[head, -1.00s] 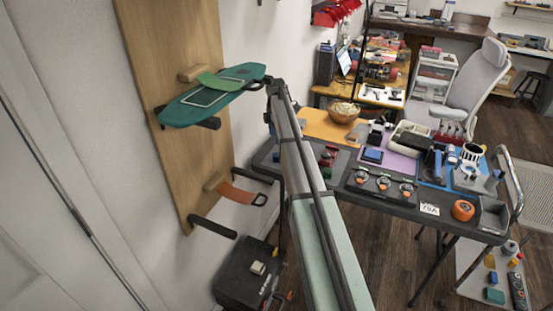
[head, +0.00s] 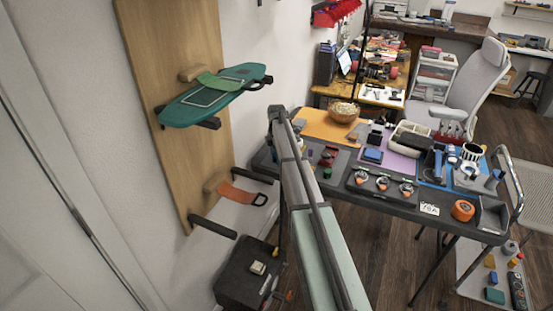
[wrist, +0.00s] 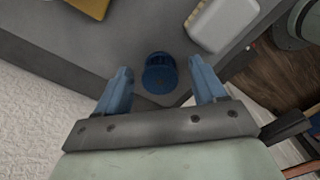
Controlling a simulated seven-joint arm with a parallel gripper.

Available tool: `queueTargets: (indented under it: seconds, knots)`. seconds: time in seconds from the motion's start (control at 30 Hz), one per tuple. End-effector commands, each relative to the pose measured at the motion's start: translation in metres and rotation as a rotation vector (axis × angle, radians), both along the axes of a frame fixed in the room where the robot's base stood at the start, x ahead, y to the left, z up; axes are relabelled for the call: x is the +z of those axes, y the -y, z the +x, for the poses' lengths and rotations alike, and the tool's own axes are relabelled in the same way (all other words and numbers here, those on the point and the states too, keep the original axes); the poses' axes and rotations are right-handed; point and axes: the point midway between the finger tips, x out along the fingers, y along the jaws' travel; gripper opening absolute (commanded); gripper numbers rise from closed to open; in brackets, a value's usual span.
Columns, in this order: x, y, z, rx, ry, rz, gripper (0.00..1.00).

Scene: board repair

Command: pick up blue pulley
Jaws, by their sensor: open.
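The blue pulley (wrist: 160,75) shows in the wrist view, on a grey surface (wrist: 75,40) close to its edge. My gripper (wrist: 160,68) is open, with one blue finger to the left of the pulley and one to the right. There is a visible gap on each side, and I cannot tell the height of the fingers above the surface. In the head view I cannot make out the pulley or the fingers; my arm covers that part.
In the wrist view a white rounded block (wrist: 222,22) lies right of the pulley and a yellow piece (wrist: 92,7) lies at the top left. In the head view a crowded grey table (head: 335,187) stands right of my arm, and a board with a green skateboard (head: 212,97) is on the wall.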

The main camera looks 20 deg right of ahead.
Motion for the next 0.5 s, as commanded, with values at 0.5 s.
queueTargets:
  seconds: [0.5]
  knots:
    - [0.0,-0.0001,0.0001,0.0,0.001,0.0,0.38]
